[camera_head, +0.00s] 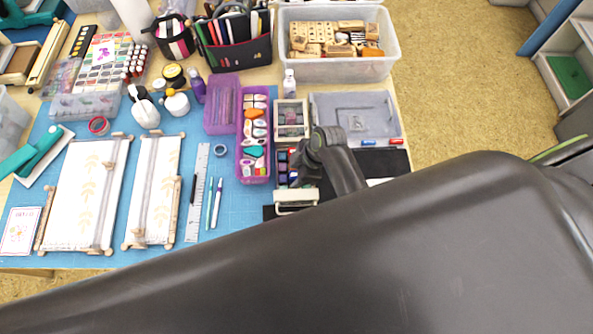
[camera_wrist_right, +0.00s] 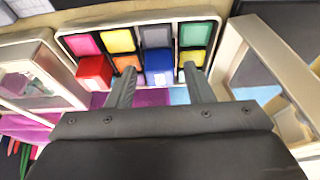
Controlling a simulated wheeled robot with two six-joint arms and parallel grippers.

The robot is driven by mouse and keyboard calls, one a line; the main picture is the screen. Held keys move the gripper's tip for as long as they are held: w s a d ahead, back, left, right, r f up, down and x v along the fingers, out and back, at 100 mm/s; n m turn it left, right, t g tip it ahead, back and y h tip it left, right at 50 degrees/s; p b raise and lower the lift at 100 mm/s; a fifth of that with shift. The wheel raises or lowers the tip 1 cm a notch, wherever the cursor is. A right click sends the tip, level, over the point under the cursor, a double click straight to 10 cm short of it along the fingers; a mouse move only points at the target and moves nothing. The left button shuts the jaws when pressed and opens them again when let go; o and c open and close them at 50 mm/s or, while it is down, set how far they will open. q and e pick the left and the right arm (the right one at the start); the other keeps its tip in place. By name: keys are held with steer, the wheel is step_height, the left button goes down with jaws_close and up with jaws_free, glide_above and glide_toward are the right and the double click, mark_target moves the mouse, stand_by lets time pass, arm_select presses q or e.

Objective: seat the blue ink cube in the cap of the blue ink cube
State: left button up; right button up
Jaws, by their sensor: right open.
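The blue ink cube (camera_wrist_right: 159,66) stands at the near row of the ink tray (camera_wrist_right: 128,21) in the right wrist view, between my right fingertips, with a small pale label on its near face. My right gripper (camera_wrist_right: 160,74) is open, one finger on each side of the cube; I cannot tell whether either touches it. In the head view, my right wrist covers much of the ink tray (camera_head: 282,166). My left gripper is not in view.
A red cube (camera_wrist_right: 95,72) stands left of my fingers, beside an orange pad. Pink, yellow and green pads fill the far row. Cream-framed cases flank the tray closely. In the head view, a purple box (camera_head: 254,140) stands left and a clear bin (camera_head: 345,66) behind.

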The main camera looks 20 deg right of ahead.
steer(key=shift+f+b, duration=0.2)
steer(key=shift+b, duration=0.4)
steer(key=b+v, duration=0.1)
steer(key=v, duration=1.6)
steer(key=shift+r+b, duration=0.4)
